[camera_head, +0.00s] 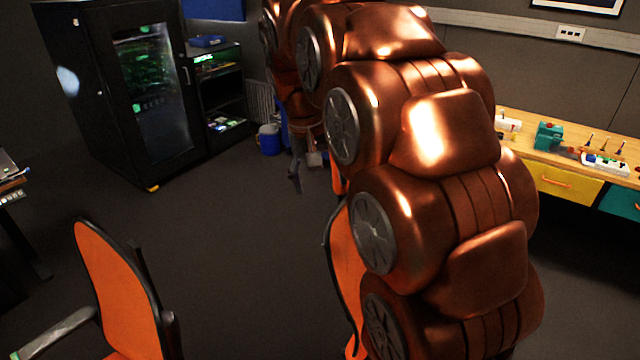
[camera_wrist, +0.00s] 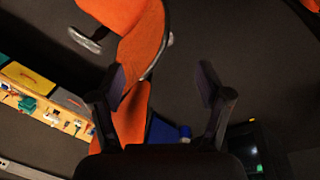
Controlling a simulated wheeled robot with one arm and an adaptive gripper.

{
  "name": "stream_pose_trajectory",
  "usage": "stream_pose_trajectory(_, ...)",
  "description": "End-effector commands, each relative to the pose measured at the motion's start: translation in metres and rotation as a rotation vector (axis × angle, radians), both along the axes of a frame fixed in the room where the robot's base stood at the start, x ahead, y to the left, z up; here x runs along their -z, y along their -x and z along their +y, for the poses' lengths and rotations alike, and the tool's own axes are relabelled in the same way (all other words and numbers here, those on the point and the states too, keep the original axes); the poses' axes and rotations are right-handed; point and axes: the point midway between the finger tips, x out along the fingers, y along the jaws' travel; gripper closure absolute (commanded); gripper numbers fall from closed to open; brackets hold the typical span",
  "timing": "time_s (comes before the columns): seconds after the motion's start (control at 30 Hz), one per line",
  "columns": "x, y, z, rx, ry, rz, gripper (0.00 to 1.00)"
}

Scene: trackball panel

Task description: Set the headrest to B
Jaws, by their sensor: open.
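My gripper (camera_wrist: 160,72) is open and empty in the wrist view, with dark floor and part of an orange chair (camera_wrist: 143,45) beyond its fingers. I cannot identify a headrest, a mark B or a trackball panel in either view.
An orange chair (camera_head: 112,285) stands at lower left; more orange shows behind my arm. A black glass-door cabinet (camera_head: 150,90) and shelf (camera_head: 222,95) stand at the back. A wooden workbench (camera_head: 555,153) with coloured drawers runs along the right. The left-centre floor is clear.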

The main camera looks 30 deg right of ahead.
Motion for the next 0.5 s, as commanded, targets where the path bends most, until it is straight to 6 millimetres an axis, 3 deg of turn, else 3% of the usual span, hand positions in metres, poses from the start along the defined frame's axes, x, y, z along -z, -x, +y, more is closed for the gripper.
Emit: stream_pose_trajectory(0.5,0.0043,0.011,0.0072,-0.022,-0.009,0.008,0.23)
